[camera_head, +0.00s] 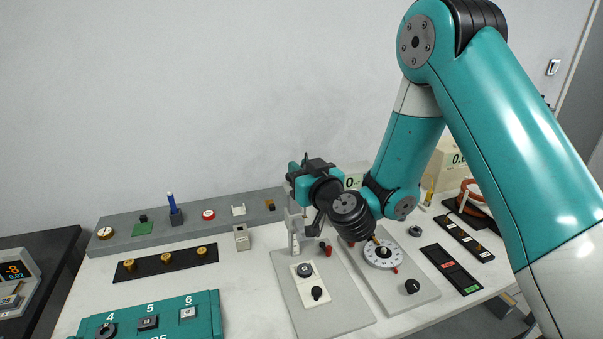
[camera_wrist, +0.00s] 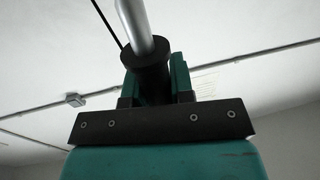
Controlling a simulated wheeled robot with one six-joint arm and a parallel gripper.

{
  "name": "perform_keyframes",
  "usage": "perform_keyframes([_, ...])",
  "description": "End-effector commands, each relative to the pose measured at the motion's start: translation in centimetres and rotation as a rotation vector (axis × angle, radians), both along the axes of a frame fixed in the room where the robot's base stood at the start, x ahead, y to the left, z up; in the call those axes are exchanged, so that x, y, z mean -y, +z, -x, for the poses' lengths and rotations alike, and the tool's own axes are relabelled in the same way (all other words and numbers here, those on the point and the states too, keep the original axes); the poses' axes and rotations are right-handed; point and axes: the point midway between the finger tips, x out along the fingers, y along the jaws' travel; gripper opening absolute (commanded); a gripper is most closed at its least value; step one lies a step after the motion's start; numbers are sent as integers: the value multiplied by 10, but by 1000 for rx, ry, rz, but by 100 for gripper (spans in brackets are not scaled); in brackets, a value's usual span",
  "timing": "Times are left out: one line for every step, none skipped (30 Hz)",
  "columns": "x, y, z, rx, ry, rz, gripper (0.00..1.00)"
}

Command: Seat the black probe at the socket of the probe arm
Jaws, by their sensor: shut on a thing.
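My gripper (camera_head: 296,172) is raised over the back middle of the bench, beside the top of a light grey post (camera_head: 295,224). In the wrist view my gripper's teal fingers (camera_wrist: 155,82) are shut on the black probe (camera_wrist: 152,78), a dark cylinder with a wider collar. A silver rod (camera_wrist: 136,20) rises from the collar out of the picture. A thin black line, like a cable, runs beside it. In the head view my gripper and wrist hide the probe. I cannot make out the socket of the probe arm in either view.
A grey plate with knobs (camera_head: 331,301) lies under the post. A white dial (camera_head: 383,254) stands right of it. A grey shelf (camera_head: 150,238) with small parts and a teal box (camera_head: 170,318) are at left. White bench shows between these.

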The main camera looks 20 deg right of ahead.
Motion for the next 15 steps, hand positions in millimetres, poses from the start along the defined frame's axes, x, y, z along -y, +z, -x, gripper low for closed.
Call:
perform_keyframes([0,0,0,0,0,0,0])
perform_keyframes([0,0,0,1,-1,1,0])
perform_keyframes([0,0,0,1,0,2,0])
perform_keyframes([0,1,1,2,0,2,0])
perform_keyframes([0,1,1,3,1,1,0])
perform_keyframes([1,-1,1,3,2,1,0])
perform_keyframes([1,-4,1,2,2,1,0])
perform_keyframes([1,-7,1,2,2,0,0])
perform_keyframes([1,-11,1,2,2,0,0])
perform_keyframes([1,-14,1,2,1,1,0])
perform_keyframes([1,-17,1,2,1,2,0])
perform_keyframes([1,-21,1,2,1,2,0])
perform_keyframes([1,-23,1,2,1,1,0])
perform_keyframes([1,-26,1,2,1,0,0])
perform_keyframes([1,-29,1,2,1,0,0])
